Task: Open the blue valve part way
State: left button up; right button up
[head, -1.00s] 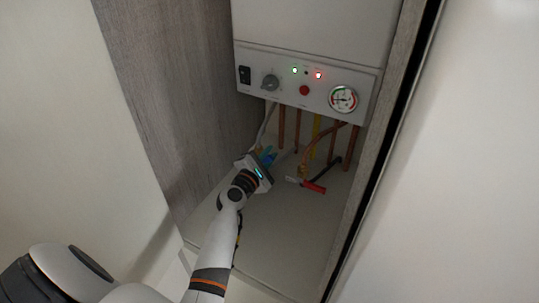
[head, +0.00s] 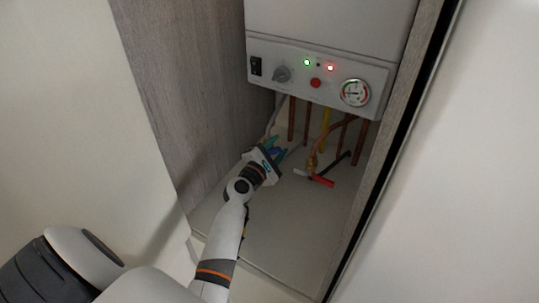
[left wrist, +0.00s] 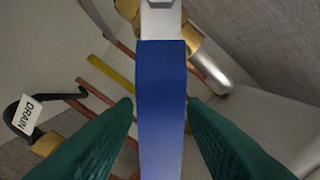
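The blue valve's flat handle (left wrist: 161,105) runs down the middle of the left wrist view. Its white metal end meets the brass body (left wrist: 192,38) at the top. My left gripper (left wrist: 161,108) is open, its dark green fingers one on each side of the handle, with only a thin gap at the tips. Contact cannot be made out. In the head view my left gripper (head: 274,151) is low in the cupboard, at the left of the pipes, and largely hides the blue valve. My right gripper is not in view.
A red-handled valve (head: 321,180) and a black handle (head: 338,160) are to the right. A black lever with a DRAIN tag (left wrist: 27,114) shows in the left wrist view. Copper pipes (head: 291,120) drop from the white boiler (head: 318,75). The cupboard floor (head: 285,245) in front is clear.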

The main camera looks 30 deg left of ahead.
pick_arm(q)
jog(key=s+b, duration=0.2)
jog(key=s, duration=0.9)
jog(key=shift+s+d, duration=0.25)
jog(key=shift+d, duration=0.05)
